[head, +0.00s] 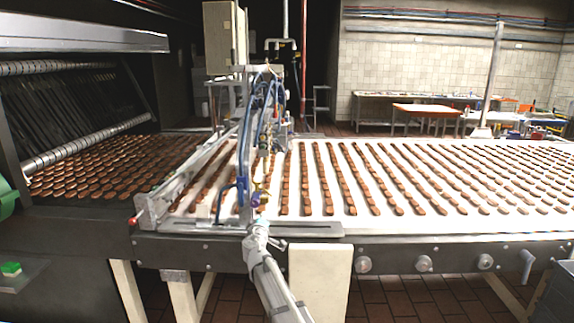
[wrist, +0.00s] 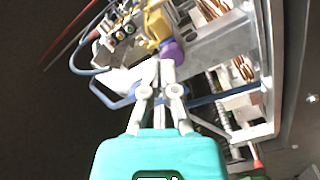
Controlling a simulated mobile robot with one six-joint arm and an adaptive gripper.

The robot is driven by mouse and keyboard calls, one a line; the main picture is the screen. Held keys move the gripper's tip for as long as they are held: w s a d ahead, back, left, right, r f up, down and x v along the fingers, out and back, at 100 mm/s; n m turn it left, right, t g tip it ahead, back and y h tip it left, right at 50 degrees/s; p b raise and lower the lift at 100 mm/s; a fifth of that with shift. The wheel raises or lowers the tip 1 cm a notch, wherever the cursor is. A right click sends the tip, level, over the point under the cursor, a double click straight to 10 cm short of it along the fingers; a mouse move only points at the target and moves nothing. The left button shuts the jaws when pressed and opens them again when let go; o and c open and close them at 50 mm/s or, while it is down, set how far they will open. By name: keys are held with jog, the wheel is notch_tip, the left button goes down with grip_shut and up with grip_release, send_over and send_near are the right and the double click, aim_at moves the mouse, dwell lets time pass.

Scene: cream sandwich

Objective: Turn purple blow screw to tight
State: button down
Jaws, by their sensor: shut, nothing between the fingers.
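The purple screw (wrist: 173,52) is a round knob on a yellow-gold fitting (wrist: 158,24) in the wrist view. In the head view the purple screw (head: 264,198) is small, at the front of the machine frame above the belt's near edge. My gripper (wrist: 161,66) is shut, its fingertips together and empty. The tips lie right at the near side of the knob in the wrist view; I cannot tell whether they touch it. In the head view my gripper (head: 261,214) is just below the knob, small and partly unclear.
A blue bent handle (head: 242,190) stands left of the fitting, and blue hoses run above it. The white conveyor belt (head: 350,215) carries many brown biscuits in rows. A metal rail edges the belt. Several round knobs (head: 424,263) sit on the front beam at right.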

aim_at(255, 203)
jog(key=shift+a, duration=0.35)
jog(key=shift+w, duration=0.2)
jog(key=w, duration=0.6)
jog(key=shift+w+d, duration=0.15)
jog(key=shift+w, duration=0.25)
jog(key=shift+a, duration=0.35)
dwell(1.0)
jog(key=shift+a+f+b, duration=0.25)
jog(key=shift+f+b, duration=0.4)
jog(key=shift+a+f+b, duration=0.25)
jog(key=shift+a+b, duration=0.05)
jog(key=shift+a, duration=0.05)
dwell(0.9)
jog(key=shift+d+f+b, duration=0.2)
jog(key=shift+f+b, duration=0.1)
jog(key=shift+d, duration=0.1)
dwell(0.4)
